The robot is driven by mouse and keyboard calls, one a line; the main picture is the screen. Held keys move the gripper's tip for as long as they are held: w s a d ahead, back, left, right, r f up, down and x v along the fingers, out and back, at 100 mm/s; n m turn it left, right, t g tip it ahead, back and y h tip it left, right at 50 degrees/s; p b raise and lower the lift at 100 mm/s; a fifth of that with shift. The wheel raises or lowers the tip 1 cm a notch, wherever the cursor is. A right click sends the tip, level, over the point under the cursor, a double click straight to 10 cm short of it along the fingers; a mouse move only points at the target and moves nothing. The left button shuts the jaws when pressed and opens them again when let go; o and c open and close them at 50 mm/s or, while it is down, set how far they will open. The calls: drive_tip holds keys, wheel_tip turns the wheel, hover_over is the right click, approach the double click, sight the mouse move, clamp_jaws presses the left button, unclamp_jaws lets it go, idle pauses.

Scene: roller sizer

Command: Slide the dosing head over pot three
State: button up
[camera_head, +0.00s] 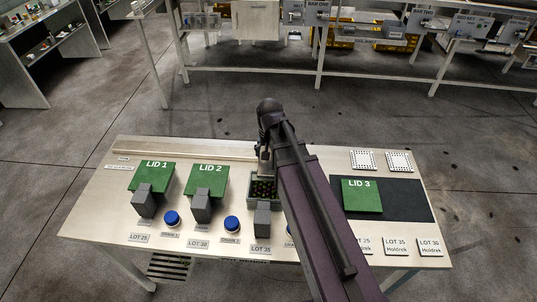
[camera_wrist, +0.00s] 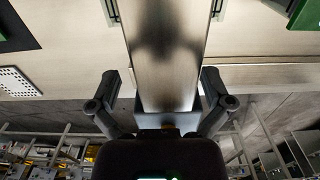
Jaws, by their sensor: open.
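In the wrist view a smooth grey metal block (camera_wrist: 165,60), which looks like the dosing head, stands between the two fingers of my gripper (camera_wrist: 160,90). The fingers are apart, with a gap visible at least on the left. In the head view my gripper (camera_head: 264,152) is low over the back of the table, just behind an open green pot (camera_head: 253,203) with small coloured balls in it, likely pot three. My arm hides part of this pot and most of the dosing head. The lid marked LID 3 (camera_head: 362,196) lies on a dark mat (camera_head: 408,201) to the right.
LID 1 (camera_head: 152,177) and LID 2 (camera_head: 207,181) lie at the left, with grey blocks and blue buttons (camera_head: 232,223) in front. A pale rail (camera_head: 185,149) runs along the table's back edge. Two white perforated trays (camera_head: 362,160) stand at the back right.

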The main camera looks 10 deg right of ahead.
wheel_tip(320, 180, up, 16)
drive_tip(key=p, duration=1.5)
drive_tip(key=shift+p, duration=0.3)
idle(0.8)
drive_tip(key=shift+f, duration=0.15)
idle(0.4)
drive_tip(key=s+d+f+n+b, duration=0.1)
drive_tip(key=s+f+n+b, duration=0.2)
drive_tip(key=s+f+b, duration=0.4)
drive_tip(key=shift+s+f+n+b, duration=0.3)
drive_tip(key=shift+s+f+b, duration=0.05)
drive_tip(key=shift+s, duration=0.25)
idle(1.6)
drive_tip(key=shift+d, duration=0.55)
